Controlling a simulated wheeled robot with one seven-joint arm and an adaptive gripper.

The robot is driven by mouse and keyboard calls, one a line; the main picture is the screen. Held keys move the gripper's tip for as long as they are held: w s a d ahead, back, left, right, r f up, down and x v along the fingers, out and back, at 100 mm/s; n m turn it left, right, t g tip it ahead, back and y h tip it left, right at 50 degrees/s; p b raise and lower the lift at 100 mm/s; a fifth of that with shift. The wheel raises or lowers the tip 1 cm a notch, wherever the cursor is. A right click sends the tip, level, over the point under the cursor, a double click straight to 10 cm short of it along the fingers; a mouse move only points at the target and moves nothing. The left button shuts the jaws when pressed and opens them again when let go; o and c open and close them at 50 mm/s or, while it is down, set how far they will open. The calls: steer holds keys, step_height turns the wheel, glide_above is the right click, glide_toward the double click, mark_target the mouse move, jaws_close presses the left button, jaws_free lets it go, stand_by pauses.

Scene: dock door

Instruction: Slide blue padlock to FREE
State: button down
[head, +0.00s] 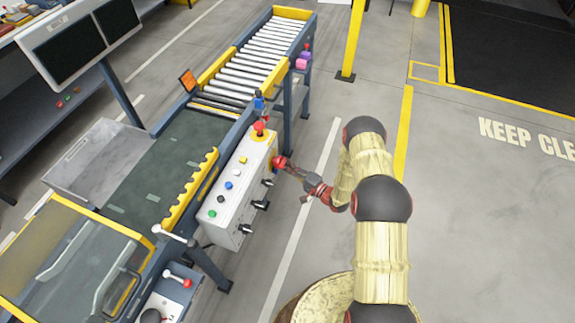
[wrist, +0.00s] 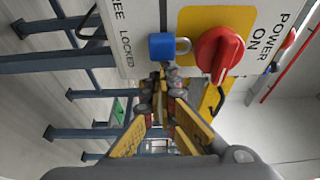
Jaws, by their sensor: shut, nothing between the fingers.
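The blue padlock (wrist: 162,47) shows in the wrist view on a white panel. Its grey shackle points right and reaches the edge of a red rotary switch (wrist: 220,50) on a yellow plate. The word LOCKED (wrist: 126,46) is printed left of the padlock, and FREE (wrist: 117,8) is at the top edge beside it. My gripper (wrist: 166,80) is shut and empty, its tips just below the padlock; I cannot tell whether they touch. In the head view my gripper (head: 290,166) is at the control box's right side; I cannot make out the padlock there.
The white control box (head: 235,185) carries buttons, black knobs and a red mushroom button (head: 258,127) on top. The roller conveyor (head: 260,55) runs behind it. A yellow post (head: 352,40) stands at the back. The floor right of the box is open apart from my arm.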

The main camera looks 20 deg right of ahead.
steer(key=s+a, duration=0.1)
steer(key=s, duration=0.1)
steer(key=s+a+p, duration=0.1)
steer(key=s+a, duration=0.1)
stand_by(0.4)
steer(key=shift+w+d, duration=0.1)
glide_toward(277, 173)
steer(key=w+d, duration=0.3)
steer(key=d, duration=0.1)
steer(key=shift+s+f+p, duration=0.3)
steer(key=shift+s+p, duration=0.15)
stand_by(0.5)
